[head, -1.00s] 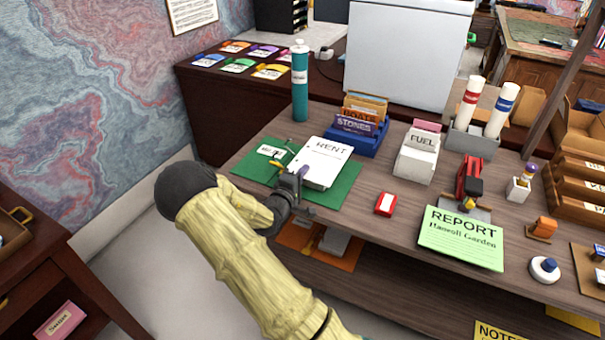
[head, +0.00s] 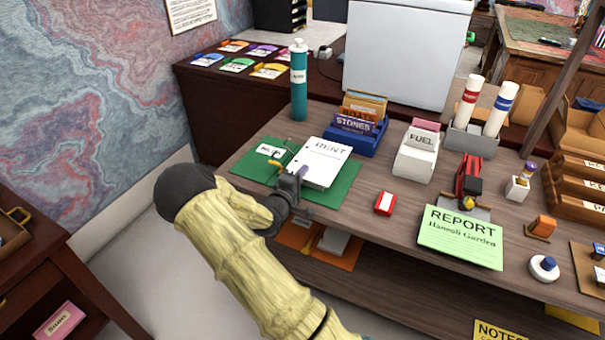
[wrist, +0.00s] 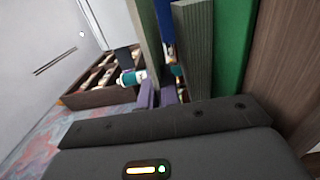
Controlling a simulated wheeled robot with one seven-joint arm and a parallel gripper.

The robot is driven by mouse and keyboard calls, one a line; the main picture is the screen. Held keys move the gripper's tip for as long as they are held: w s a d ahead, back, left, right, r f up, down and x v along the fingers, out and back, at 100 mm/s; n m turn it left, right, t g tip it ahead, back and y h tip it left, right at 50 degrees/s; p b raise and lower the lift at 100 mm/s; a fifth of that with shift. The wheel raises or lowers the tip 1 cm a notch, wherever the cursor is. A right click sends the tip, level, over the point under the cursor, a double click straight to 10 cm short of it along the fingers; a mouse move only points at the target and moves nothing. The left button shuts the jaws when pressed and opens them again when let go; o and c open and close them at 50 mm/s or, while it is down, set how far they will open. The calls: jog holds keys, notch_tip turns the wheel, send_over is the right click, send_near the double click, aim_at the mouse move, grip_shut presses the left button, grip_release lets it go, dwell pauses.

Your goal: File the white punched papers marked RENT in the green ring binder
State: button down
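The green ring binder (head: 345,190) lies open on the desk, with a white label (head: 271,151) on its left half. A white punched stack marked RENT (head: 322,160) lies on its right half. Rings and a yellow part (head: 280,168) show near the binder's middle; whether the rings pass through the holes is too small to tell. My gripper (head: 301,174) is at the stack's front left corner, low over the binder. In the wrist view, its purple fingertips (wrist: 158,95) are close together near grey edges and the green cover (wrist: 235,40). Their grip is unclear.
A teal bottle (head: 299,85) stands behind the binder. A blue STONES holder (head: 356,135), white FUEL box (head: 417,155) and red item (head: 385,204) stand to the right. A green REPORT sheet (head: 461,238) lies farther right. An open shelf is below the desk's front edge.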

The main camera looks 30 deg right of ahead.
jog(key=shift+f, duration=0.4)
jog(key=c, duration=1.5)
grip_release()
jog(key=shift+c, duration=0.2)
jog(key=shift+s+a+f+b, duration=0.1)
jog(key=shift+s+f+b, duration=0.1)
jog(key=shift+f, duration=0.15)
jog(key=shift+s+f+b, duration=0.1)
jog(key=shift+f+b, duration=0.1)
jog(key=shift+f, duration=0.1)
jog(key=shift+s+a+f, duration=0.1)
jog(key=shift+w+p+v, duration=0.2)
jog(key=shift+p+v, duration=0.25)
jog(key=shift+v, duration=0.85)
jog(key=shift+s+a, duration=0.3)
jog(key=shift+s+a+r+p, duration=0.3)
jog(key=shift+s+a+p, duration=0.2)
jog(key=shift+a, duration=0.35)
